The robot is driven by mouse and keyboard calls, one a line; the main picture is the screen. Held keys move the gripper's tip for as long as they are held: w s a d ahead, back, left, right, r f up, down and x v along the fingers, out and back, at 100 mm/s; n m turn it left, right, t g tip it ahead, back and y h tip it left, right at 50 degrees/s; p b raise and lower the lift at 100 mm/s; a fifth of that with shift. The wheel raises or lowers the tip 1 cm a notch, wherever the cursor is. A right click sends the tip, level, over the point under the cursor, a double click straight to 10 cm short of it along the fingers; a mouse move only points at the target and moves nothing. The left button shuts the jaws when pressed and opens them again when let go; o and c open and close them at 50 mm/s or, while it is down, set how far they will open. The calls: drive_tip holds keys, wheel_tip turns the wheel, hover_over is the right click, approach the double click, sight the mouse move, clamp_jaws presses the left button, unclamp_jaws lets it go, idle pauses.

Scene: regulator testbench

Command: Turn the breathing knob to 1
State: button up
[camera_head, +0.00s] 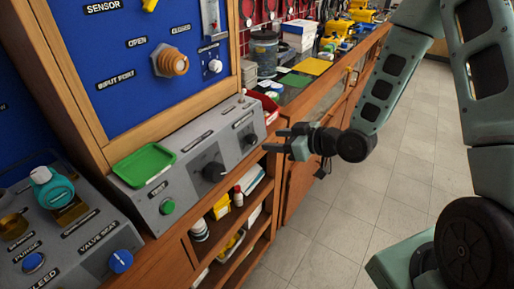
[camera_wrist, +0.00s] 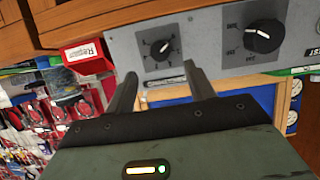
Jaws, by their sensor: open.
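The small dark knob (camera_head: 250,138), which I take to be the breathing knob, is on the right end of the grey console's front. In the wrist view this knob (camera_wrist: 161,48) has a white pointer mark and a ring of small numbers too blurred to read surely. The view is turned over, and the label (camera_wrist: 165,82) by the knob is partly hidden and unreadable. My gripper (camera_head: 278,139) is open and empty, a little right of the knob in the head view. In the wrist view its fingertips (camera_wrist: 160,70) are spread either side of the knob's line, apparently not touching it.
A larger black knob (camera_head: 213,171) is beside it on the same console, also visible in the wrist view (camera_wrist: 264,36). A green button (camera_head: 168,206) and green tray (camera_head: 144,165) are further left. A red bin (camera_head: 268,108) stands behind the console's right end. The floor is clear.

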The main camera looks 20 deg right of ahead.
sight(255, 139)
drive_tip(key=p+x, duration=0.1)
drive_tip(key=x, duration=0.6)
drive_tip(key=shift+w+a+f, duration=0.1)
drive_tip(key=shift+w+a, duration=0.05)
drive_tip(key=shift+w, duration=0.1)
drive_tip(key=c, duration=1)
